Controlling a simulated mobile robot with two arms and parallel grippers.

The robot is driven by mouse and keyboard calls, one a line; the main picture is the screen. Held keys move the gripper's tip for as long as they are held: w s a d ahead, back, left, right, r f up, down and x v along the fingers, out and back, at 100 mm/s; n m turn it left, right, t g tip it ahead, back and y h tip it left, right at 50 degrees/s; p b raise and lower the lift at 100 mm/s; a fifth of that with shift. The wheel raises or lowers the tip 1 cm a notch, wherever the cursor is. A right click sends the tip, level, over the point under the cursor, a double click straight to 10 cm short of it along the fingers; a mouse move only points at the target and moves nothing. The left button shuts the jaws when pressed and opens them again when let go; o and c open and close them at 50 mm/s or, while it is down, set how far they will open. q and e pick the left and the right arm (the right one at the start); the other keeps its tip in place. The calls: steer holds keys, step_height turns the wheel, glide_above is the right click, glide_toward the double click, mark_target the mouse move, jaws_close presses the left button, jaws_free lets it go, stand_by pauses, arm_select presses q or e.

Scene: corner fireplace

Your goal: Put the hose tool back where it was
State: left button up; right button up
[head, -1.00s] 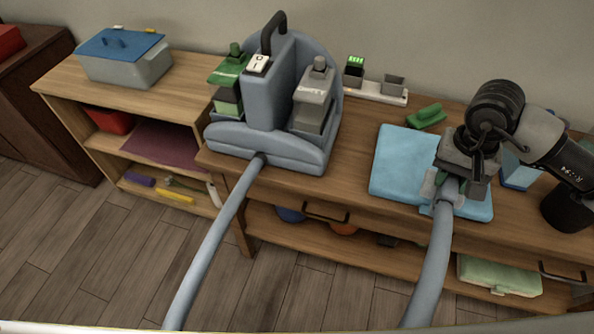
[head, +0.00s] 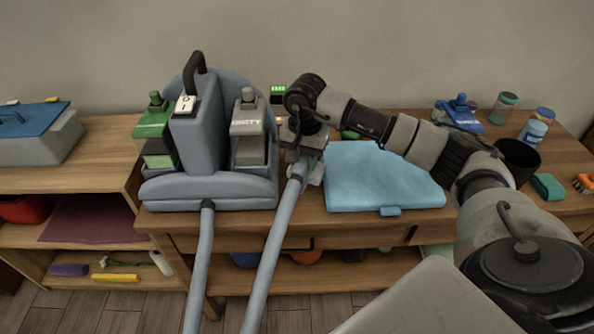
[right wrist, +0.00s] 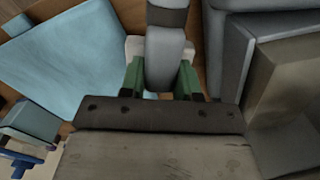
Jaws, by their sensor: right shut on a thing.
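The hose tool (head: 303,172) is grey-blue, and its hose (head: 268,262) hangs down past the table's front edge. My right gripper (head: 304,163) is shut on it, just right of the grey-blue cleaning machine (head: 196,128). In the right wrist view the green fingers (right wrist: 163,82) pinch the tool's grey shaft (right wrist: 164,55). The machine's grey side (right wrist: 228,55) is close by on the right there. The machine carries a green-capped tank (head: 155,130) and a grey "DIRTY" tank (head: 248,125). A second stretch of hose (head: 199,265) leaves its front. The tool's tip is partly hidden. My left gripper is not in view.
A charger with green lights (head: 277,94) stands behind. Jars (head: 503,107), a black cup (head: 517,163) and a blue spray head (head: 458,112) stand right. A low shelf (head: 100,215) is at left.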

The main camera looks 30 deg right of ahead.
steer(key=shift+w+a+f, duration=0.35)
steer(key=shift+w+a, duration=0.05)
steer(key=shift+w, duration=0.15)
step_height(320, 180, down, 4)
steer(key=shift+f, duration=0.2)
steer(key=o, duration=0.9)
steer(key=shift+r, duration=0.15)
